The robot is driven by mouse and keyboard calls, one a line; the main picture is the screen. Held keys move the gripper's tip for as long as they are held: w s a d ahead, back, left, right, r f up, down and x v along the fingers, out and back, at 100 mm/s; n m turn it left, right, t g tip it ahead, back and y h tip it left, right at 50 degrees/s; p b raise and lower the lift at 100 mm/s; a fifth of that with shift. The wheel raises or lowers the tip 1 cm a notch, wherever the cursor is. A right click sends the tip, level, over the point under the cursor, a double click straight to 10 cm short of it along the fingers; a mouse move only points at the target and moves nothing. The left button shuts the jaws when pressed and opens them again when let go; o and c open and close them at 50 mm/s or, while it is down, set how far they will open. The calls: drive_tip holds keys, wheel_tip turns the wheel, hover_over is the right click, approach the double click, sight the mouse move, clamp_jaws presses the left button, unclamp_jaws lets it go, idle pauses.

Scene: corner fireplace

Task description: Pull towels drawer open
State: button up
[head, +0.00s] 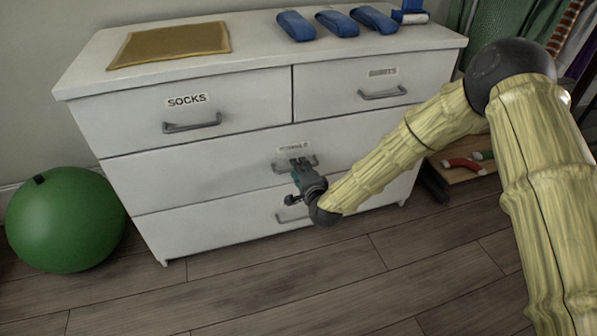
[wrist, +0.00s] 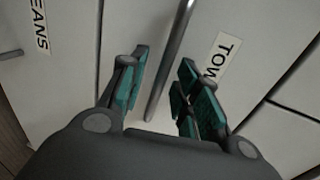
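The towels drawer (head: 205,178) is the wide middle drawer of a white dresser and looks closed. Its label (head: 292,149) is hard to read in the head view; the wrist view shows "TOW" on the label (wrist: 222,57), partly covered by a finger. Its grey bar handle (wrist: 171,58) also shows in the head view (head: 313,162), partly behind my gripper. My gripper (head: 297,166) is in front of this handle. In the wrist view my gripper (wrist: 163,92) is open, with the handle between its fingers and visible gaps on both sides.
The socks drawer (head: 240,95) and another small drawer (head: 340,100) are above; a wide drawer (head: 215,220) is below. Blue cases (head: 337,23) and a gold cloth (head: 170,43) lie on top. A green ball (head: 65,220) sits left. Floor in front is clear.

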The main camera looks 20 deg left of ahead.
drive_tip(key=shift+w+a, duration=0.2)
drive_tip(key=shift+w, duration=0.1)
clamp_jaws()
drive_tip(key=shift+a, duration=0.1)
drive_tip(key=shift+s, duration=0.1)
